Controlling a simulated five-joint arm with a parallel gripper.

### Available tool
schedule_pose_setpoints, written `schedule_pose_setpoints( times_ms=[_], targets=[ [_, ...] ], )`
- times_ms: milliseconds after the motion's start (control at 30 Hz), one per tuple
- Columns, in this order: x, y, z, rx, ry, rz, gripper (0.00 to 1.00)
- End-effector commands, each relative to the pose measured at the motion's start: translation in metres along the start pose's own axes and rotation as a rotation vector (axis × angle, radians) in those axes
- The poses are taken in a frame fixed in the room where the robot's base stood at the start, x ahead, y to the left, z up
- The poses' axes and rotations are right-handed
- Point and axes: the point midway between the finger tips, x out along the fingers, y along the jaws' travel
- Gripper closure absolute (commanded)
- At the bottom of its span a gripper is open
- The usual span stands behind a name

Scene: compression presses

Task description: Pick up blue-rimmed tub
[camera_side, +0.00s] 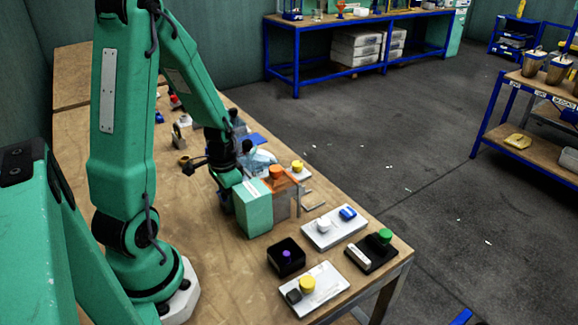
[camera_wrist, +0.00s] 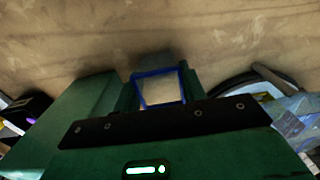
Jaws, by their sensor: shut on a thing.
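The blue-rimmed tub (camera_wrist: 158,73) is in the wrist view as a small square with a blue rim and a pale inside. My gripper (camera_wrist: 160,92) is closed around it, with a dark green finger at each side.
A black box with a purple knob (camera_side: 286,257), pale plates with knobs (camera_side: 333,228) and a black plate (camera_side: 370,252) are near the bench's front end. An orange-topped fixture (camera_side: 276,172) stands behind the block.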

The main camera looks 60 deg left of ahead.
Motion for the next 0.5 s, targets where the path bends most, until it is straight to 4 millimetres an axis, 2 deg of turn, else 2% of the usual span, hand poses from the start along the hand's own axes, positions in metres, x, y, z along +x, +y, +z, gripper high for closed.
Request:
schedule_pose_setpoints(
  times_ms=[267,500],
  targets=[
    [-0.008,-0.001,-0.001,0.000,0.003,-0.002,0.80],
    [-0.029,-0.001,-0.001,0.000,0.004,-0.003,0.80]
  ],
)
